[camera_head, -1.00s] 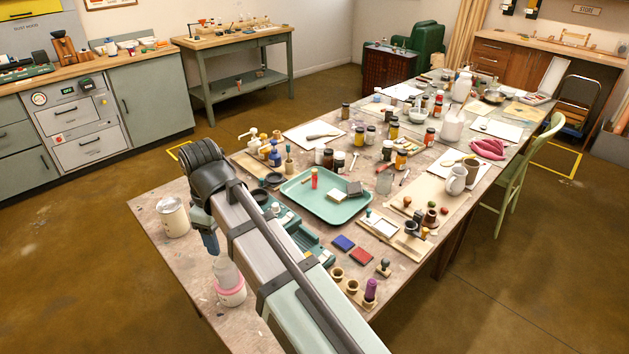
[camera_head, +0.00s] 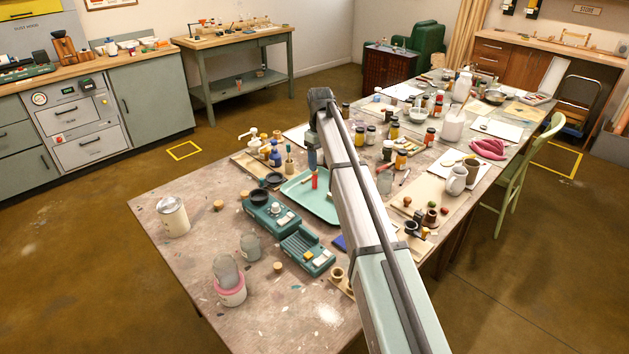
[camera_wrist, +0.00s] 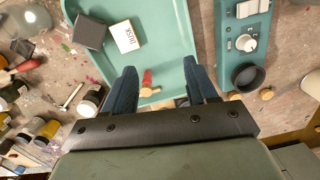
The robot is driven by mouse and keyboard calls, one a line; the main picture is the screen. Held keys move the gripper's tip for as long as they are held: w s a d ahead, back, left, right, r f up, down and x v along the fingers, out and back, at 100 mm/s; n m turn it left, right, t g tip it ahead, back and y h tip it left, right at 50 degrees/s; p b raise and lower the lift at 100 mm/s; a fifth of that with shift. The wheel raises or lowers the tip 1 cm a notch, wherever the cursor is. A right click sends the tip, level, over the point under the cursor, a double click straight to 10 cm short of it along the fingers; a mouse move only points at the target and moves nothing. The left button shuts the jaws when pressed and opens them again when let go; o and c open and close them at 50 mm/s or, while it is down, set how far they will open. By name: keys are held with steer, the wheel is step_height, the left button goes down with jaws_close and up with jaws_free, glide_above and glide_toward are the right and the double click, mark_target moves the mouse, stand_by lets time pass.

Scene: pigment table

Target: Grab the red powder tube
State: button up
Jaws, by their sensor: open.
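The red powder tube (camera_head: 314,181) stands upright in the mint-green tray (camera_head: 293,190). In the wrist view the red tube (camera_wrist: 147,78) with its tan stopper (camera_wrist: 149,91) shows between my gripper's blue fingers, nearer the left one. My gripper (camera_wrist: 160,72) is open and empty, above the tray. In the head view my gripper (camera_head: 312,160) is seen edge-on just above and behind the tube. I cannot tell how high the fingertips are over the tray. My arm hides the tray's right part.
A dark block (camera_wrist: 90,32) and a white labelled box (camera_wrist: 125,37) lie in the tray. Teal devices (camera_head: 271,215) stand in front of it. Jars and bottles (camera_head: 275,157) crowd behind.

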steer(key=m, duration=0.1)
glide_above(315, 176)
steer(key=w, duration=0.1)
steer(key=m+t, duration=0.1)
steer(key=m, duration=0.1)
steer(key=f, duration=0.8)
steer(key=shift+w, duration=0.3)
steer(key=shift+s+f, duration=0.2)
steer(key=shift+f, duration=2.4)
steer(key=shift+c, duration=0.3)
jaws_close()
